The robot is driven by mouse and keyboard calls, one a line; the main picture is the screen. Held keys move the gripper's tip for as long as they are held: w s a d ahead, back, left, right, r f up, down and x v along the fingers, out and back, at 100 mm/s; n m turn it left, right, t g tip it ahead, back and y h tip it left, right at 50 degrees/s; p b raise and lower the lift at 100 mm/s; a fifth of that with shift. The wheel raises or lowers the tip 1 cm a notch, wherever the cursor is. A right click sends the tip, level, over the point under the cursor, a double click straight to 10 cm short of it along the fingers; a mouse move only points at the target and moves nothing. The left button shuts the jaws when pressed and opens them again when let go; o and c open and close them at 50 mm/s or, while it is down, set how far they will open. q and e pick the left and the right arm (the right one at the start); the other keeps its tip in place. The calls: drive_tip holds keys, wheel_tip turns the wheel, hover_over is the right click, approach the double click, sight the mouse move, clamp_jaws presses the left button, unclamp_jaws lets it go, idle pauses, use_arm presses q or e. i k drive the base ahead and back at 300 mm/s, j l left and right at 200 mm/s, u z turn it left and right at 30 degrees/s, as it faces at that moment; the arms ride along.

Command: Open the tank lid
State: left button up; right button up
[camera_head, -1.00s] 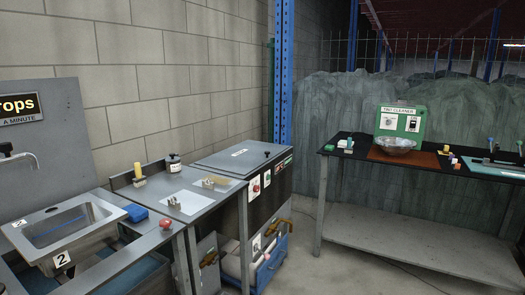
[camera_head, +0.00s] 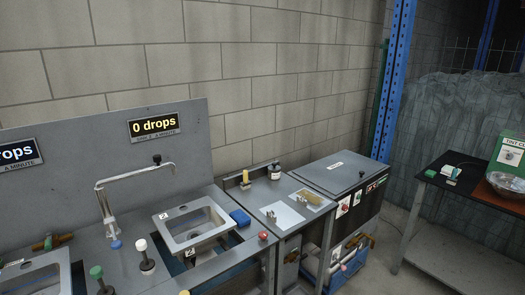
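The tank (camera_head: 358,205) is a dark box with a control panel on its front, standing against the brick wall right of centre. Its flat grey lid (camera_head: 335,172) lies shut on top. A small black knob (camera_head: 361,174) stands near the lid's right side, and a white label is near its back edge. Neither of my grippers shows in the view.
Left of the tank is a bench (camera_head: 262,204) with a yellow item and a dark bottle. Further left are a sink (camera_head: 193,223), a tap (camera_head: 110,200) and several coloured knobs. A blue post (camera_head: 396,80) rises behind the tank. A dark table (camera_head: 470,190) stands at right, with open floor before it.

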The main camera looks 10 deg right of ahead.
sight(336, 173)
drive_tip(key=i+l+u, duration=0.2)
drive_tip(key=l+u, duration=0.25)
drive_tip(key=l, duration=0.15)
drive_tip(key=i+l+u, duration=0.2)
drive_tip(key=l, duration=0.15)
drive_tip(key=i+l+u, duration=0.15)
drive_tip(key=l, duration=0.35)
drive_tip(key=l+u, duration=0.1)
drive_tip(key=l, duration=0.45)
drive_tip(key=i+l, duration=0.15)
drive_tip(key=l, duration=0.55)
drive_tip(key=i+l, duration=0.1)
drive_tip(key=l, duration=0.65)
drive_tip(key=i+l+u, duration=0.1)
drive_tip(key=l, duration=0.6)
drive_tip(key=i+l, duration=0.15)
drive_tip(key=l, duration=0.6)
drive_tip(key=i+l, duration=0.1)
drive_tip(key=l, duration=0.6)
drive_tip(key=u, duration=0.05)
